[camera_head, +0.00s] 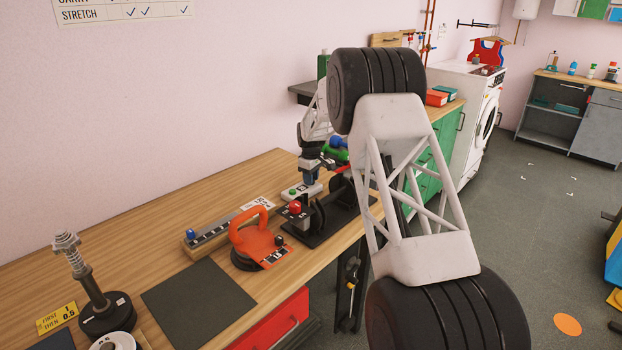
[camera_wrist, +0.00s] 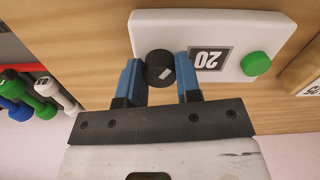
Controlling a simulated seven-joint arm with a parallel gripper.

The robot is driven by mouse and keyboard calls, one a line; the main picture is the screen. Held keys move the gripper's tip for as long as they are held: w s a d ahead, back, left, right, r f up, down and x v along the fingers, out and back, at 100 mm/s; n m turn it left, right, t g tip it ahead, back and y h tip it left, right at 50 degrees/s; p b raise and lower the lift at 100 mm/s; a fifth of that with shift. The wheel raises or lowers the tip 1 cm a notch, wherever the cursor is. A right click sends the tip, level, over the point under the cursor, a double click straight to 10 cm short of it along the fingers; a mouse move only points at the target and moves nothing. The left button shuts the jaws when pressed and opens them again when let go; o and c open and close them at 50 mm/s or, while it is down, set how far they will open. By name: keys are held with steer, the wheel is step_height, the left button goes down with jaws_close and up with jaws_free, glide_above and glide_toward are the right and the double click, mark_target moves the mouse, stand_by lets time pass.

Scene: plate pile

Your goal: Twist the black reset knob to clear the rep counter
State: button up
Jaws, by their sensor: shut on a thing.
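The rep counter is a white box (camera_wrist: 222,28) with a display reading 20, upside down in the wrist view, and a round green button (camera_wrist: 256,64). The black reset knob (camera_wrist: 160,68) stands at one end of its face, with a small pale mark on top. My gripper (camera_wrist: 158,65) has its blue fingers on either side of the knob and is shut on it. In the head view the counter (camera_head: 302,190) lies on the wooden bench, with my gripper (camera_head: 311,177) above it. The knob is not clearly visible there.
A red-topped device (camera_head: 296,209) is close in front of the counter. Dumbbells (camera_wrist: 42,97) lie beside it. A dark mat (camera_head: 200,302) and a plate post (camera_head: 92,285) are at the left.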

steer(key=m, duration=0.5)
steer(key=shift+m, duration=0.3)
steer(key=m, duration=0.4)
steer(key=shift+m, duration=0.4)
steer(key=o, duration=0.9)
steer(key=shift+r, duration=0.1)
steer(key=shift+r, duration=3.8)
steer(key=shift+r, duration=0.1)
